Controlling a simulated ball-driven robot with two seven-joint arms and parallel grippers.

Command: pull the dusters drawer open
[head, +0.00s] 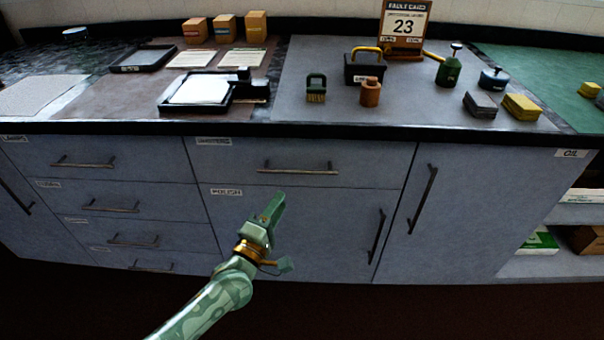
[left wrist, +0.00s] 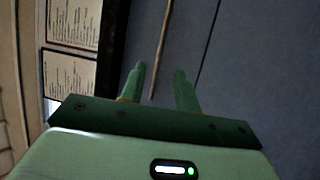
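The wide drawer (head: 225,160) at the top middle of the grey cabinet is shut flush. Its small label (head: 213,141) seems to read dusters but is blurred. Its horizontal bar handle (head: 298,168) shows in the head view, and a bar handle (left wrist: 161,45) also shows in the left wrist view. My left gripper (head: 279,198) is just below that handle in the head view, in front of the cabinet. In the left wrist view its two fingers (left wrist: 160,70) are apart, with the bar between them in the picture. Contact cannot be told. My right gripper is out of view.
The polish door (head: 290,230) with an upright handle (head: 376,236) lies below the drawer. A stack of smaller drawers (head: 120,190) is at left and a tall door (head: 480,210) at right. The dark worktop edge (head: 300,130) overhangs the drawer. Tools and trays stand on top.

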